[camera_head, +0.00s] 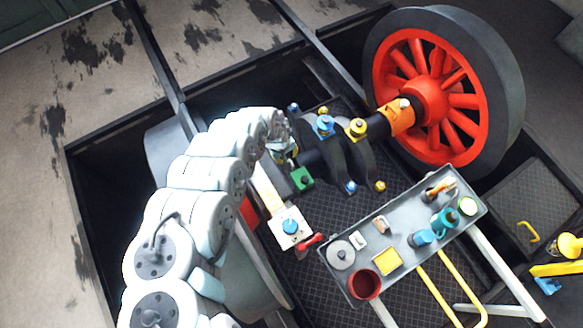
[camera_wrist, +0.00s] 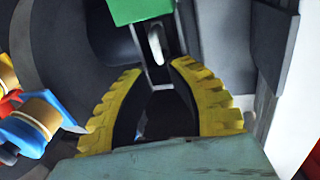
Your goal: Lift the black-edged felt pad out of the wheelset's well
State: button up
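My gripper (camera_wrist: 158,72) has yellow ribbed fingers with black inner faces, which stand apart in the wrist view. A dark gap with a grey strip shows between them, and I see nothing clearly clamped. In the head view my gripper (camera_head: 285,150) is low beside the wheelset's dark axle (camera_head: 318,153), just above a green block (camera_head: 302,178). The green block also shows in the wrist view (camera_wrist: 140,10), beyond the fingertips, with a grey loop (camera_wrist: 155,45) just below it. The wheelset's red-spoked wheel (camera_head: 430,88) stands at the upper right. I cannot make out the black-edged felt pad or the well's inside.
A grey tray (camera_head: 400,278) with cups, a yellow block and small parts stands right of my arm. A white plate with a blue knob (camera_head: 290,226) and a red-handled part (camera_head: 309,245) lie nearer. Blue and yellow fittings (camera_head: 357,128) stick up beside the axle.

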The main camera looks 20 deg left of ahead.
jog(key=shift+w+f+b, duration=0.15)
jog(key=shift+f+b, duration=0.2)
jog(key=shift+f, duration=0.15)
jog(key=f+b, duration=0.1)
jog(key=d+f+b, duration=0.1)
jog(key=f, duration=0.1)
jog(key=shift+w+f, duration=0.2)
jog(key=shift+f, duration=0.35)
grip_shut()
